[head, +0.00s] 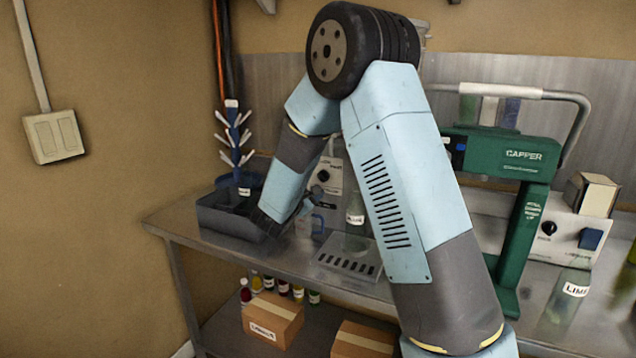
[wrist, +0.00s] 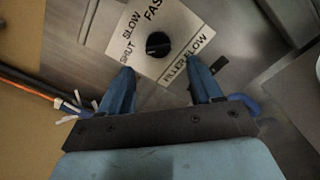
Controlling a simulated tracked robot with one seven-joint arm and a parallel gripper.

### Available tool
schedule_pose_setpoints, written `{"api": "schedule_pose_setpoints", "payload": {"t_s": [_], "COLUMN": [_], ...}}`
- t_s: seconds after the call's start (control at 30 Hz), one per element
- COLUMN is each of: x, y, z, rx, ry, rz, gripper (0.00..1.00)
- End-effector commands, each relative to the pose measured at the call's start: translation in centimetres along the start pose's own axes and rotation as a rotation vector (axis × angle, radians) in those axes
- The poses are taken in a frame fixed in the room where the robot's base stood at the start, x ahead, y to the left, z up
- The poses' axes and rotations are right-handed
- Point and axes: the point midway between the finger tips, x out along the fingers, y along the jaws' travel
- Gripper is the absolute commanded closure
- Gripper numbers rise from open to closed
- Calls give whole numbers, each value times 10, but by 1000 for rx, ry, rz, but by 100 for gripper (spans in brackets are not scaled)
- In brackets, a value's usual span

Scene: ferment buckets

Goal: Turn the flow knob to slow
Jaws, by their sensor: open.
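The flow knob (wrist: 158,44) is a round black knob on a white plate (wrist: 173,70) marked SHUT, SLOW, FAST and FILLER FLOW in the wrist view. In the head view the knob (head: 323,176) shows on a pale panel behind my forearm, and my gripper is small and partly hidden by the arm.
A glass bottle (head: 355,211) stands just right of the knob panel, above a slotted drip tray (head: 347,259). A dark grey bin (head: 222,219) and a blue bottle tree (head: 233,145) are at left. A green capper (head: 517,210) and a bottle (head: 569,300) are at right.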

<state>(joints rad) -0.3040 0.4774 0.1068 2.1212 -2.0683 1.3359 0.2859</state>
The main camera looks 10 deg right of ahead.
Motion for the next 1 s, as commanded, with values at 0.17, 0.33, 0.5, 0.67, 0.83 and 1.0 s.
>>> {"api": "schedule_pose_setpoints", "payload": {"t_s": [0.17,0.33,0.5,0.67,0.83,1.0], "x": [29,46,53,53,53,53], "y": [0,0,1,1,0,0], "z": [0,0,0,0,0,0], "rx": [0,0,0,0,0,0], "ry": [-2,0,0,0,0,0], "rz": [-1,-1,1,1,0,0], "gripper": [36,36,36,36,42,59]}}
